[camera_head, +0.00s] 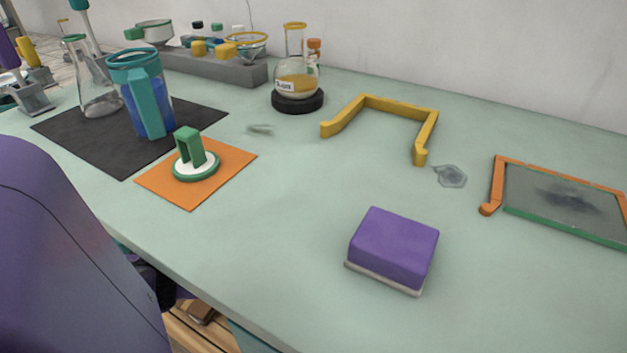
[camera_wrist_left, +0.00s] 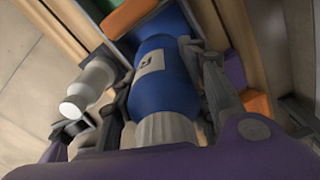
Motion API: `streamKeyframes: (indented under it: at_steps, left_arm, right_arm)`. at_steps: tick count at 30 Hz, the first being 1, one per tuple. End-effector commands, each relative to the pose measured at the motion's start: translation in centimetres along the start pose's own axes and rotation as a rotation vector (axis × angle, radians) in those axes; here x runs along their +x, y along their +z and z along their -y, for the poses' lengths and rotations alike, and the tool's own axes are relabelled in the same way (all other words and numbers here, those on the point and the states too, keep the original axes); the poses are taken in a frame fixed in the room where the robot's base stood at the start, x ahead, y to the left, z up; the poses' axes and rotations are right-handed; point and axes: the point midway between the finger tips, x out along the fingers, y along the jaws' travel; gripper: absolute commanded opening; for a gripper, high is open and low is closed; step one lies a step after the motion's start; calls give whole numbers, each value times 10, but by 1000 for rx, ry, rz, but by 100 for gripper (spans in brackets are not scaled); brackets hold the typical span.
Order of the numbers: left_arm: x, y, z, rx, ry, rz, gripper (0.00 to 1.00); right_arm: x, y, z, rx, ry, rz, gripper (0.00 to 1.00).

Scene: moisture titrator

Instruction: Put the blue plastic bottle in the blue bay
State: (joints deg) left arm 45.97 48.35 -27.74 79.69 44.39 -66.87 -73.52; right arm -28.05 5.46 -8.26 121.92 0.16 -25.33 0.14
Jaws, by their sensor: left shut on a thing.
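In the left wrist view, the blue plastic bottle (camera_wrist_left: 165,85) has a pale label and a ridged grey cap, which is nearest the camera. My left gripper (camera_wrist_left: 165,95) is shut on it, one dark finger on each side. Beyond the bottle, a blue strip (camera_wrist_left: 169,19) shows next to an orange one; it may belong to the blue bay, but I cannot tell whether the bottle is inside a bay or above it. In the head view my purple left arm fills the lower left, and the bottle is hidden. My right gripper is in neither view.
A white bottle (camera_wrist_left: 90,88) is beside the left finger, near wooden rails. A wooden drawer (camera_head: 190,335) shows below the bench edge. On the bench (camera_head: 290,220) stand a blue jug (camera_head: 148,95), a flask (camera_head: 296,75) and a purple block (camera_head: 393,246).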

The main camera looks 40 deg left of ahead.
Motion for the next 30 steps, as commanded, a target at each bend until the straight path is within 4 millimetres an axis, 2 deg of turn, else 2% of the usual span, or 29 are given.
streamKeyframes:
  at_steps: [4, 8, 30]
  left_arm:
    - [-2, 1, 2, -4, -8, 0, 0]
    - [7, 1, 2, -4, -7, 0, 0]
    - [71, 1, 1, -4, -5, 1, 0]
  right_arm:
    - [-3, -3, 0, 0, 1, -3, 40]
    - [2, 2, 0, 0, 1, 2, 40]
    - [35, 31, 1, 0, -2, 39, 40]
